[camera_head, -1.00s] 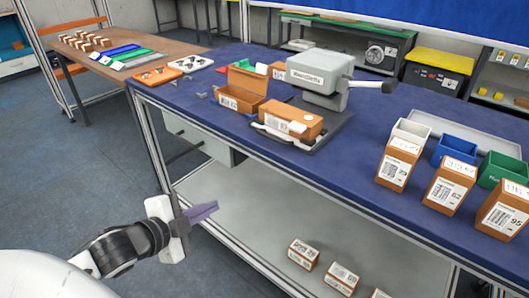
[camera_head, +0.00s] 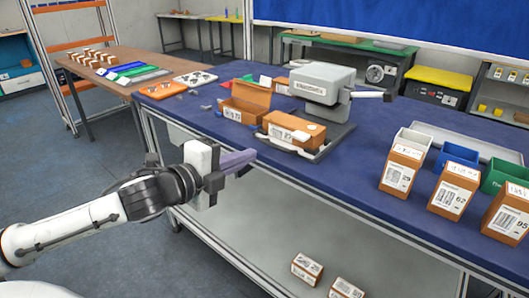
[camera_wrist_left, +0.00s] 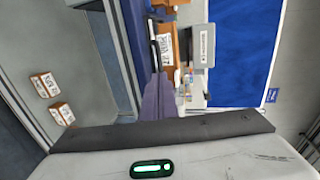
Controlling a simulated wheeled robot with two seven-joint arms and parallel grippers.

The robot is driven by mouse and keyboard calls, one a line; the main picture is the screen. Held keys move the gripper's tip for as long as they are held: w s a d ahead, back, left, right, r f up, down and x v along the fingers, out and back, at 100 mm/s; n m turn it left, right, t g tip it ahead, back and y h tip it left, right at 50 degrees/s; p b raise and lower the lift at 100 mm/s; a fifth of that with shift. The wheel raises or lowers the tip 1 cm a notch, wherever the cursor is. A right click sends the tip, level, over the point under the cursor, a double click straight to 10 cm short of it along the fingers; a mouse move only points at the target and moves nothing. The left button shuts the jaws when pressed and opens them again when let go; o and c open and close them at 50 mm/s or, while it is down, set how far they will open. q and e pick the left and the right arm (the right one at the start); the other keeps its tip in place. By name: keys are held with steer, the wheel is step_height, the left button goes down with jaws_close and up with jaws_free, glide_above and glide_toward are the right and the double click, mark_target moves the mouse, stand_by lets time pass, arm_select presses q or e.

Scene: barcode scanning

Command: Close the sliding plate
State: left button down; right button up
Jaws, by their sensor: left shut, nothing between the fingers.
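The grey machine (camera_head: 325,82) stands on the blue table, with a side lever at its right. A sliding plate (camera_head: 322,148) sticks out at its front, with a pale handle-like edge (camera_head: 280,144). An orange-brown box (camera_head: 290,129) lies on the plate. My left gripper (camera_head: 250,156) is shut and empty, just in front of the table's front edge, left of and nearer than the plate. The left wrist view shows its purple fingers (camera_wrist_left: 158,97) together, pointing toward the plate and machine (camera_wrist_left: 201,46). Whether they touch the table edge, I cannot tell. My right gripper is not in view.
An open brown box (camera_head: 246,101) stands left of the plate. Several labelled boxes and bins, including a blue bin (camera_head: 456,155), line the right side. A lower shelf (camera_head: 255,245) holds small boxes. The blue tabletop between plate and right-hand boxes is clear.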

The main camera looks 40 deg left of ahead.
mark_target(273, 146)
arm_select(q)
steer(key=x, duration=0.5)
steer(key=shift+w, duration=0.35)
steer(key=shift+x, duration=0.8)
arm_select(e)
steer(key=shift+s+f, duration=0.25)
